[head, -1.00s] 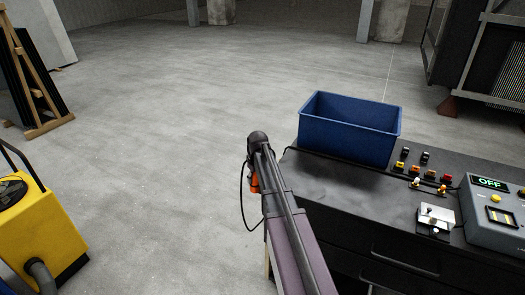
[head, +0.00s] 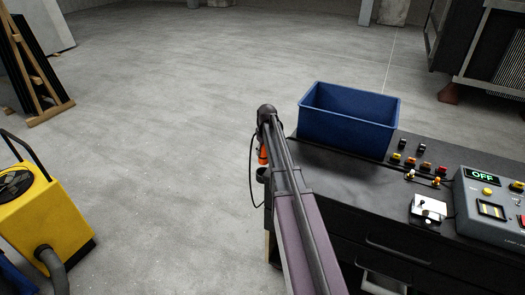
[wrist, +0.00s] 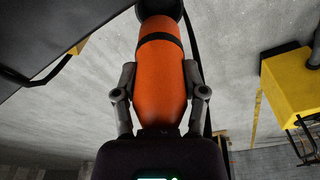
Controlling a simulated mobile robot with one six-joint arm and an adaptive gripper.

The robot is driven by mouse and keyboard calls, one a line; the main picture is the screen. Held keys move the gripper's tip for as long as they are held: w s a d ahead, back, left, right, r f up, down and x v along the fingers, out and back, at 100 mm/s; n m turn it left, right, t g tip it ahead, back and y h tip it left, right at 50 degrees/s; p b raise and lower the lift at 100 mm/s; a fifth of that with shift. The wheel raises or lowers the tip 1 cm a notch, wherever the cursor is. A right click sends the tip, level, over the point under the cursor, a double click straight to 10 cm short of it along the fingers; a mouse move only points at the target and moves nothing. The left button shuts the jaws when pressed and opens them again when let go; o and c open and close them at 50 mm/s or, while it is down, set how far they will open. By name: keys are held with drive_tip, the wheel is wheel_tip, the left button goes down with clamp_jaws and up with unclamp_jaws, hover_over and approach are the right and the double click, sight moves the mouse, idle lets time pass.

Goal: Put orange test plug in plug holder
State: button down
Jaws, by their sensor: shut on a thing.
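The orange test plug (wrist: 160,85) has a black band and fills the middle of the wrist view. My gripper (wrist: 159,72) is shut on it, one finger on each side. In the head view the plug (head: 263,156) shows as a small orange piece left of my arm, by the bench's left edge. A dark round cup (head: 262,174), apparently the plug holder, sits just below the plug. In the wrist view the plug's far end meets a dark round part (wrist: 158,8). I cannot tell whether the end is inside it.
The black bench (head: 335,170) carries a blue bin (head: 345,130), several small coloured plugs (head: 411,160) and a grey box reading OFF (head: 490,205). A black cable (head: 251,170) loops beside my arm. A yellow machine (head: 40,215) stands left; the floor between is clear.

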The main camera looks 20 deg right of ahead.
sight(263, 164)
drive_tip(key=shift+f+b, duration=2.5)
drive_tip(key=shift+f, duration=0.05)
drive_tip(key=shift+f+b, duration=1.55)
drive_tip(key=shift+f, duration=0.05)
idle(2.1)
drive_tip(key=shift+r, duration=0.15)
idle(1.6)
